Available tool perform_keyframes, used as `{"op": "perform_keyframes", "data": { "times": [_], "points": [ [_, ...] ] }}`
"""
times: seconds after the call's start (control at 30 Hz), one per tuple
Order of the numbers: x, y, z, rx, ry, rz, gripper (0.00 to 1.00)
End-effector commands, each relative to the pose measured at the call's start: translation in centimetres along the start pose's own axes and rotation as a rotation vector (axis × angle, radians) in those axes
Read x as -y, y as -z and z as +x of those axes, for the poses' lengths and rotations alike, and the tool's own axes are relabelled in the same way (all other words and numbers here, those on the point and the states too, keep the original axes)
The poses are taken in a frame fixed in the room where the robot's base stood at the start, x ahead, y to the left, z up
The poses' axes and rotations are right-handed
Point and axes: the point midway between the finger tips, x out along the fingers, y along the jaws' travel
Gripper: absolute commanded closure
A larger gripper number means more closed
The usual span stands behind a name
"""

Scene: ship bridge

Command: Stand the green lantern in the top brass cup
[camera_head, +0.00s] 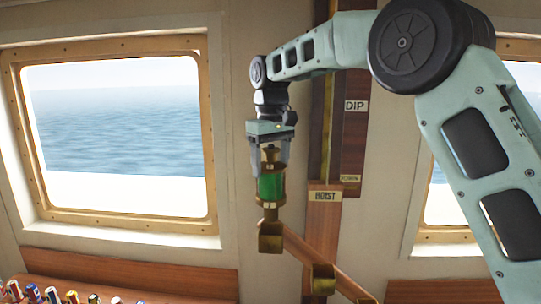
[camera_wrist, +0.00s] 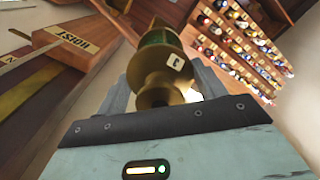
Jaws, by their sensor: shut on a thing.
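The green lantern (camera_head: 271,187) has a green glass middle and brass ends, and hangs upright under my gripper (camera_head: 270,158) in the head view. My gripper is shut on its brass top. The top brass cup (camera_head: 270,239) is directly below the lantern, at the upper end of a slanting wooden rail. The lantern's narrow lower end meets or overlaps the cup's upper edge in the picture; I cannot tell whether it is inside. In the wrist view the lantern (camera_wrist: 165,68) lies between the fingers of my gripper (camera_wrist: 165,88), with a small marked tag; its lower end and the cup are hidden.
A second brass cup (camera_head: 323,279) sits lower on the slanting rail (camera_head: 298,245). An upright wooden board labelled HOIST (camera_head: 325,197) stands close right of the lantern, also in the wrist view (camera_wrist: 75,50). A rack of several coloured items (camera_head: 75,297) is at lower left.

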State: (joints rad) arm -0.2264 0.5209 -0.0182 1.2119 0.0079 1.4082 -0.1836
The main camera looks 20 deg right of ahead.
Motion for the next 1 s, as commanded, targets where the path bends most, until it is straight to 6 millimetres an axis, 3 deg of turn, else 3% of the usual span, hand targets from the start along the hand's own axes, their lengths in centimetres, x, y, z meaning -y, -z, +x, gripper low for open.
{"op": "perform_keyframes", "data": {
  "times": [0.6,1.0],
  "points": [
    [0.0,0.0,5.3,-0.001,0.0,0.0,0.88],
    [0.0,0.0,7.2,-0.001,0.0,0.0,0.88]
  ]
}}
